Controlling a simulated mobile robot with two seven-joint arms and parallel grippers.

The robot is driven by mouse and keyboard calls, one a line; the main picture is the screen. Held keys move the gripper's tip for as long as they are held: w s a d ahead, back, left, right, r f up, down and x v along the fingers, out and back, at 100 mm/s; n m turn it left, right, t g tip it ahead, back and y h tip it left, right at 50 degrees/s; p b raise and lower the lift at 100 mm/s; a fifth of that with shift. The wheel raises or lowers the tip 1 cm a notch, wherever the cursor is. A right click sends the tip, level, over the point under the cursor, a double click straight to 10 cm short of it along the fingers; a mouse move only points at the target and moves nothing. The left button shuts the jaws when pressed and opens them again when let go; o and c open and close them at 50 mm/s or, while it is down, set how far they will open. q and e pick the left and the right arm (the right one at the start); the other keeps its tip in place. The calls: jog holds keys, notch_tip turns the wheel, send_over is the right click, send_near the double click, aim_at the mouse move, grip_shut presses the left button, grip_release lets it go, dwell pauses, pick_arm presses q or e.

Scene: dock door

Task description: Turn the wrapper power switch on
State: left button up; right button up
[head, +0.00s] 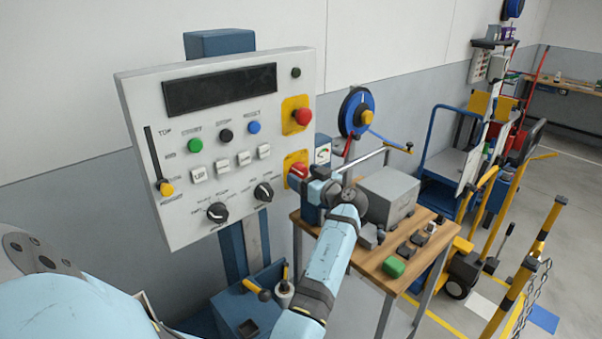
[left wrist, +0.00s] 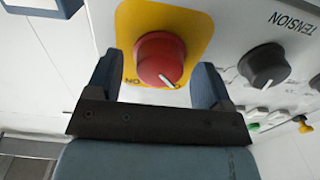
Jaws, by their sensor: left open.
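The wrapper power switch is a red rotary knob on a yellow plate, low on the right edge of the control panel (head: 299,170). In the left wrist view the red knob (left wrist: 160,58) fills the space ahead of my fingers. Its white pointer mark slants toward the lower right. Inverted lettering like "ON" shows at its lower left; a label at its lower right is partly hidden. My left gripper (left wrist: 156,84) is open, one finger on each side of the knob. I cannot tell whether they touch it. In the head view my left gripper (head: 308,186) partly covers the switch. My right gripper is not in view.
Above the switch is a red mushroom button (head: 303,117) on another yellow plate. A black tension knob (left wrist: 263,66) sits beside the switch. Below right is a wooden table (head: 372,270) with a grey box (head: 390,197) and a green block (head: 393,266).

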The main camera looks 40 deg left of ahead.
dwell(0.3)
pick_arm(q)
jog(key=c, duration=0.9)
